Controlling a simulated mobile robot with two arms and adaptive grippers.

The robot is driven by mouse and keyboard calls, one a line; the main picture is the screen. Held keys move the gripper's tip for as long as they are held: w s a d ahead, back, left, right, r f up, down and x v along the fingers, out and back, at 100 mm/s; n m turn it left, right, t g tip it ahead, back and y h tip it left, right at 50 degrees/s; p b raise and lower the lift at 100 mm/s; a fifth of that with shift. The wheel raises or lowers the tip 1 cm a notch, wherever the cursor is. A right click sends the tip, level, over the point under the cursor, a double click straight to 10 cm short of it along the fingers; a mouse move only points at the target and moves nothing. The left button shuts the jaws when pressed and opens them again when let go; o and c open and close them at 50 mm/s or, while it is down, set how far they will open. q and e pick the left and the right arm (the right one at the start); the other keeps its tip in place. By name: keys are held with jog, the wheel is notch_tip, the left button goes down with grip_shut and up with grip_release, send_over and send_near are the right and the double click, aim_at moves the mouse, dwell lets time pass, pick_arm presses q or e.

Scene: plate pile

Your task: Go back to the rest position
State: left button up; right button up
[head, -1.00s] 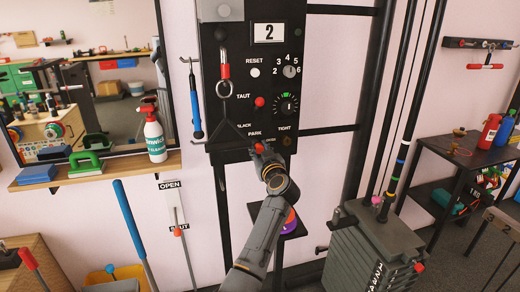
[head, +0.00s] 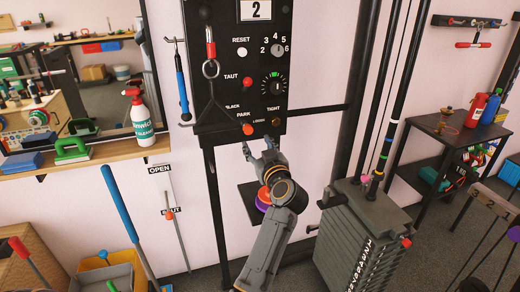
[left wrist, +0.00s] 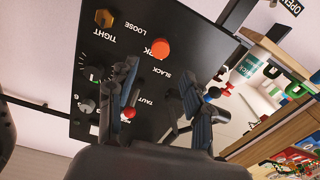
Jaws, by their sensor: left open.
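My left gripper (head: 262,150) is in the middle of the head view, just below the black control panel (head: 215,75). In the left wrist view its fingers (left wrist: 160,95) are apart, with nothing between them, and the panel is beyond them. The red PARK button (head: 249,129) is just above the gripper in the head view, and it also shows in the left wrist view (left wrist: 160,49). My arm comes up from the bottom of the head view. My right gripper is in neither view.
A weight stack (head: 365,235) stands right of my arm. Purple and orange discs (head: 264,199) sit on a small dark stand behind it. A wall shelf (head: 100,155) holds a spray bottle (head: 141,115). A black table (head: 450,135) is at the right.

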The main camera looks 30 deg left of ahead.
pick_arm(q)
jog(key=shift+v, duration=0.95)
jog(key=shift+f, duration=0.1)
jog(key=s+d+f+m+t+h, duration=0.1)
jog(key=d+f+m+t+h, duration=0.2)
jog(key=f, duration=0.8)
jog(key=s+d+f+m+h, duration=0.1)
jog(key=d+f+m+h, duration=0.35)
jog(key=f, duration=0.55)
jog(key=s+d+f+m+t+h, duration=0.15)
jog(key=d+f+m, duration=0.3)
jog(key=f, duration=0.65)
jog(key=s+d+f+m+g+h, duration=0.1)
jog(key=s+d+f+g+h, duration=0.15)
jog(key=s+f, duration=0.6)
jog(key=s+d+f+m+g+h, duration=0.1)
jog(key=s+d+f+g+h, duration=0.3)
jog(key=f, duration=0.7)
jog(key=s+a+f+g, duration=0.2)
jog(key=s+f, duration=0.3)
jog(key=s, duration=0.8)
jog(key=s+a+f+g+y, duration=0.1)
jog(key=s+f+g, duration=0.3)
jog(key=s, duration=0.9)
jog(key=s+a+f+g+y, duration=0.1)
jog(key=s+a+f+g, duration=0.1)
jog(key=s+f, duration=0.6)
jog(key=s+a, duration=0.1)
jog(key=s, duration=0.4)
jog(key=shift+a+g, duration=0.4)
